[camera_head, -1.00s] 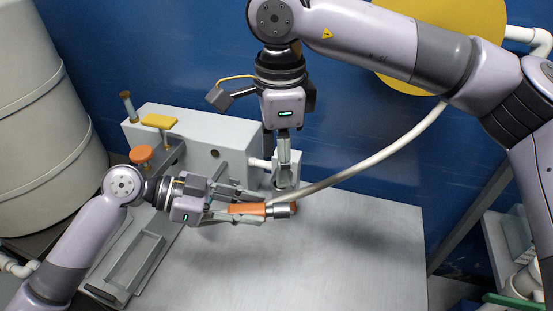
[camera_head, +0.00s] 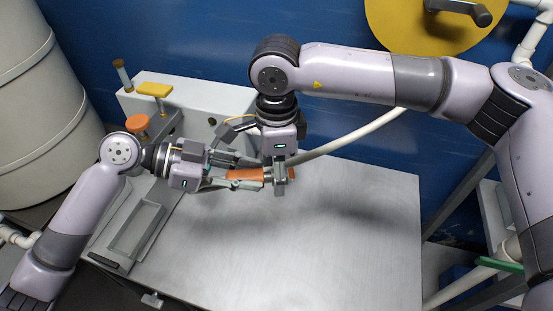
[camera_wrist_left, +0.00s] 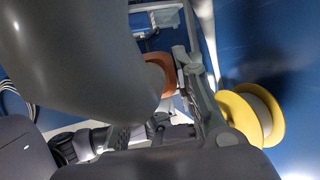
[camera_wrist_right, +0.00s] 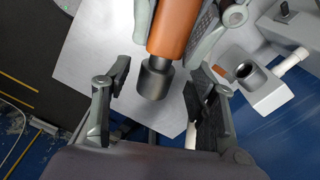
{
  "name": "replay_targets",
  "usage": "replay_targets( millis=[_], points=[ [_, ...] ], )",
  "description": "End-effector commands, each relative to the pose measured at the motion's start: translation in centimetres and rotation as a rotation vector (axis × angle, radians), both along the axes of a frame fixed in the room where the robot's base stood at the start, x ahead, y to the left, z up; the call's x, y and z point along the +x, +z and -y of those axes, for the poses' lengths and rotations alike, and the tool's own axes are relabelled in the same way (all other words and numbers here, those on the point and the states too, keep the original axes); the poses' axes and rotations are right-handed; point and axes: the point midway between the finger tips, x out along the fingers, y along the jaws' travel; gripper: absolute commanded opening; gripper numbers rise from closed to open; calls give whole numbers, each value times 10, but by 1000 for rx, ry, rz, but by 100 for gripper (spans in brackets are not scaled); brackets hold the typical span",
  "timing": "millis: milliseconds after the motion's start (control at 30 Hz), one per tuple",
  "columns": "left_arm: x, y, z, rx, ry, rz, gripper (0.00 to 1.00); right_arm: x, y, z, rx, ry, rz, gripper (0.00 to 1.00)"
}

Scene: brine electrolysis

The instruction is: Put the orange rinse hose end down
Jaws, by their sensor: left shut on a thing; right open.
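The orange rinse hose end (camera_head: 245,175) is held above the metal bench (camera_head: 330,240), lying roughly level. My left gripper (camera_head: 262,173) is shut on its orange grip. In the right wrist view the orange grip (camera_wrist_right: 173,28) ends in a dark metal nozzle (camera_wrist_right: 154,80). My right gripper (camera_wrist_right: 155,110) is open, with one finger on each side of the nozzle's end; contact is not visible. In the head view my right gripper (camera_head: 280,180) hides most of the nozzle. The pale hose (camera_head: 360,133) runs from behind it towards the upper right.
A grey box (camera_head: 190,100) with yellow and orange knobs stands behind left. A white block with a round dark socket (camera_wrist_right: 246,72) shows in the right wrist view. A yellow reel (camera_head: 420,25) hangs on the blue wall. The bench's front and right are clear.

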Motion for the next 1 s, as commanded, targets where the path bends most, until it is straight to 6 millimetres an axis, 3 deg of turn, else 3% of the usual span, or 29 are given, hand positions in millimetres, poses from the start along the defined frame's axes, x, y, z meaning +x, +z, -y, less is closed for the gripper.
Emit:
replay_targets(
  millis=[233,1000],
  points=[
    [0,0,0,-1,0,0,0,0,-1,0,0,0,0,52],
    [-2,0,1,-1,-6,-1,0,1,0,0,-1,-2,3,1]
  ],
)
